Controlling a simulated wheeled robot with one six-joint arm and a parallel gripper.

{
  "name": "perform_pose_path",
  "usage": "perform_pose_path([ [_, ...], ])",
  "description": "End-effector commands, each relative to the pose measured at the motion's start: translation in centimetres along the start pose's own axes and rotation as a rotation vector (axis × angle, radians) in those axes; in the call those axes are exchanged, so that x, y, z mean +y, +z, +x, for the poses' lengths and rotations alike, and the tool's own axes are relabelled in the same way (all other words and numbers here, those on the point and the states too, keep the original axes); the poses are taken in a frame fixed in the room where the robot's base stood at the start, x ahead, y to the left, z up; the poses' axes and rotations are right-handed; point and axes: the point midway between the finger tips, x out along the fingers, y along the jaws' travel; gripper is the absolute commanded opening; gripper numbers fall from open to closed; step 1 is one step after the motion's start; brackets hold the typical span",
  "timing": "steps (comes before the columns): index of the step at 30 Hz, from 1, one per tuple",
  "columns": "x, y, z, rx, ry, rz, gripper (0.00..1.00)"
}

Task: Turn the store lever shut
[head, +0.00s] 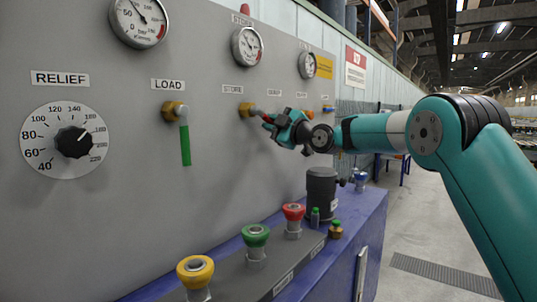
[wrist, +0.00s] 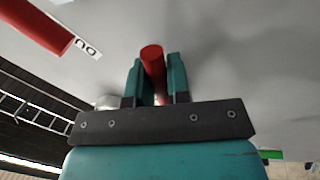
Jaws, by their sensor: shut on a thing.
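The store lever (head: 257,112) is on the grey panel under the STORE label (head: 232,89). Its brass valve body (head: 246,110) shows, and its red handle points to the right, roughly level. My gripper (head: 271,122) reaches in from the right and is shut on the handle's outer part. In the wrist view the red handle (wrist: 152,53) stands between the two teal fingers, its rounded end showing near their tips. The fingers hide part of the handle in the head view.
The load lever (head: 185,143) hangs straight down with a green handle, to the left. Gauges (head: 247,46) sit above. Below, the blue bench (head: 348,235) carries yellow, green and red knobs (head: 293,215) and a dark cylinder (head: 321,186). A red bar (wrist: 35,25) shows in the wrist view.

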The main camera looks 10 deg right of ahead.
Motion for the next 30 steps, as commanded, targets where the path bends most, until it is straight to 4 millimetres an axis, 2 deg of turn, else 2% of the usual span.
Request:
perform_pose_path([
  [1, -0.4, 0.4, -0.2, 0.010, 0.002, -0.046, 0.00],
  [15, 2.6, -1.0, -0.2, 0.084, 0.000, -0.416, 0.00],
  [30, 3.6, -1.6, 0.0, 0.112, 0.000, -0.561, 0.00],
])
